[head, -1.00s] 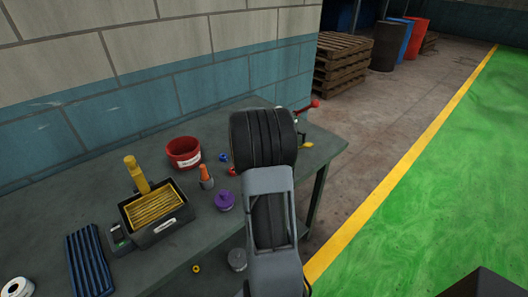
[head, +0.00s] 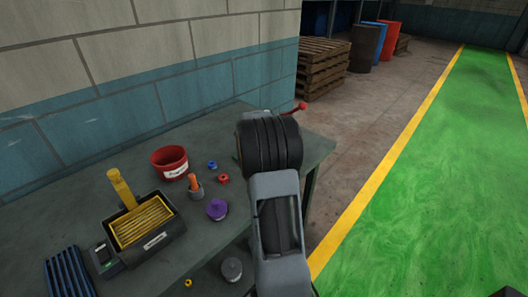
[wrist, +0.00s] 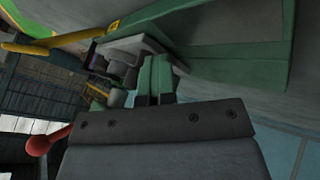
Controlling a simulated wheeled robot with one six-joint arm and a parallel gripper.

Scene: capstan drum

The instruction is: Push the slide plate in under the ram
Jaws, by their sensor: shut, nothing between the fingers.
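In the wrist view, the green press-like machine (wrist: 225,65) fills the upper right. A light grey plate-like part (wrist: 128,48) shows beside it; I cannot tell for sure whether this is the slide plate. A green upright part stands just beyond my gripper (wrist: 155,99), which is shut and empty, with its dark fingertips close to that part. Whether they touch cannot be told. The ram is not clearly made out.
A yellow bar (wrist: 50,49) and a red knob (wrist: 37,143) stick out in the wrist view. On the bench (head: 235,113) are a red bucket (head: 169,163), a black tray (head: 165,232) and a purple-topped container (head: 217,209). Green floor lies at right.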

